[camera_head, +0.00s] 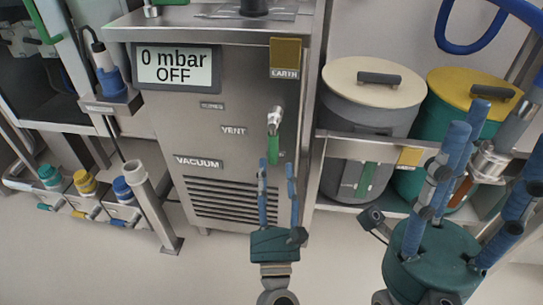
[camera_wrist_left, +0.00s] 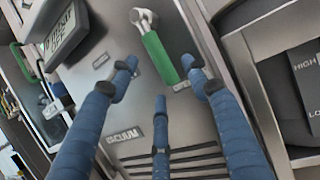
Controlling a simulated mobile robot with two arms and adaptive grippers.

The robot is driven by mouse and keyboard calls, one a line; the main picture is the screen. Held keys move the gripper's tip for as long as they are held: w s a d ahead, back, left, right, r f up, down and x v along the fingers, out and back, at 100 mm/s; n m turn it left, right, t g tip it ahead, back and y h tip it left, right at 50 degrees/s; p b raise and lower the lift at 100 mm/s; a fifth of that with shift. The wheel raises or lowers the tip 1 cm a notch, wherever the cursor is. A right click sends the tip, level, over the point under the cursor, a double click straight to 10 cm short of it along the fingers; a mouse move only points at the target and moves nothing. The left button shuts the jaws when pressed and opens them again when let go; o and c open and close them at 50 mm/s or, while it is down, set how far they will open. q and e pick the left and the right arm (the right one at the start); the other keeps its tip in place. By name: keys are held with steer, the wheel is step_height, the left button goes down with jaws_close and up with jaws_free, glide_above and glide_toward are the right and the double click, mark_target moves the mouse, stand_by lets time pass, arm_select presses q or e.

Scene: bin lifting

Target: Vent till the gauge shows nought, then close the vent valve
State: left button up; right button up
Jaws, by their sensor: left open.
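The pump cabinet's display (camera_head: 177,67) reads "0 mbar OFF"; part of it also shows in the left wrist view (camera_wrist_left: 66,35). The vent valve's green lever (camera_head: 274,150) points down from its silver body, right of the VENT label (camera_head: 233,130). My left gripper (camera_head: 277,168) is open, its blue fingers pointing up just below the lever. In the left wrist view the green lever (camera_wrist_left: 160,58) lies between the spread fingertips; I see no clear contact. My right gripper (camera_head: 480,165), a round teal palm with blue fingers, is at the lower right, its fingers apart.
A shelf on the right holds a grey drum (camera_head: 372,105) and a green drum with a yellow lid (camera_head: 474,88). On the left are small valves with teal, yellow and blue caps (camera_head: 85,182) and a metal post (camera_head: 152,205). The floor in front is clear.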

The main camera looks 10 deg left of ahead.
arm_select(q)
steer(key=shift+v, duration=2.8)
